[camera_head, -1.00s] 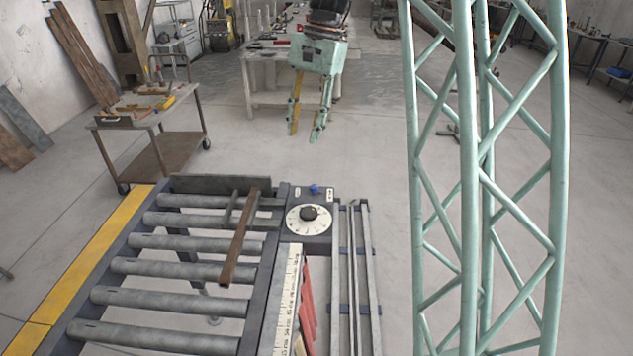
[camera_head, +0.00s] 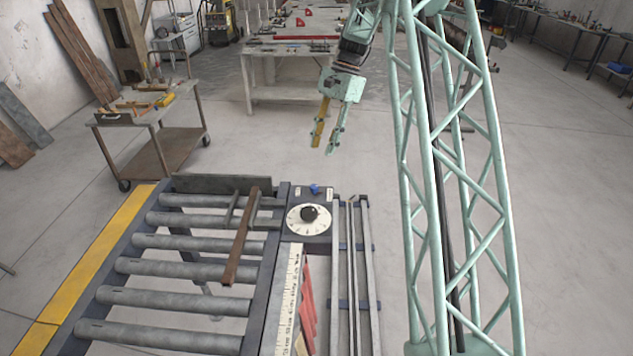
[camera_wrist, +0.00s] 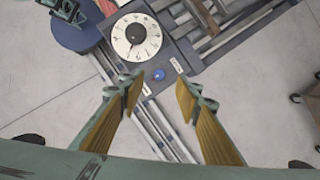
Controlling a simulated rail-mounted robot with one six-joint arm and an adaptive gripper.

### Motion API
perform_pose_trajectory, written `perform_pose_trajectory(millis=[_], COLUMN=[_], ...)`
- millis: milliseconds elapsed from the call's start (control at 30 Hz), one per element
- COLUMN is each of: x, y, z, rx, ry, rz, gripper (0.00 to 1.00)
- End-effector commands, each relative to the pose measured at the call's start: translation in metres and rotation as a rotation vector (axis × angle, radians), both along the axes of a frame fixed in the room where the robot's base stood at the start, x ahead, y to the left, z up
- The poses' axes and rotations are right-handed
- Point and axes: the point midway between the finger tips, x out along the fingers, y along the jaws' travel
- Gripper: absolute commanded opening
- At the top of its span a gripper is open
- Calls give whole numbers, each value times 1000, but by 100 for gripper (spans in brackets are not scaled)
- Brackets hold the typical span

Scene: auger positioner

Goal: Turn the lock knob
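A small blue knob (camera_head: 314,189) stands on a dark panel (camera_head: 297,240) at the far end of the roller table. A round white dial (camera_head: 297,222) with a black centre knob (camera_head: 310,213) is on the same panel, nearer than the blue knob. Which knob is the lock knob is not labelled. My gripper (camera_head: 324,146) is open and empty, above and beyond the panel. In the wrist view my gripper (camera_wrist: 159,83) has its fingers wide apart, and the blue knob (camera_wrist: 158,74) shows between the fingertips, with clearance. The white dial (camera_wrist: 146,45) lies just above it there.
The roller table (camera_head: 147,268) carries a rusty bar (camera_head: 240,240) left of the dial. A ruler strip (camera_head: 286,297) and long rails (camera_head: 366,270) run toward the front. A tool cart (camera_head: 160,160) stands at left. The floor beyond the panel is clear.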

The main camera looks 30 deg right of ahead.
Motion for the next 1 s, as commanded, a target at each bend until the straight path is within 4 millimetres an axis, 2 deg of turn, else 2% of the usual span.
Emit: perform_pose_trajectory(millis=[233, 767, 1000], x=[8, 10, 9], y=[-15, -17, -13], z=[-21, -25, -33], rx=[18, 20, 20], ry=[24, 27, 27], rz=[-43, -50, -50], gripper=[31, 31, 31])
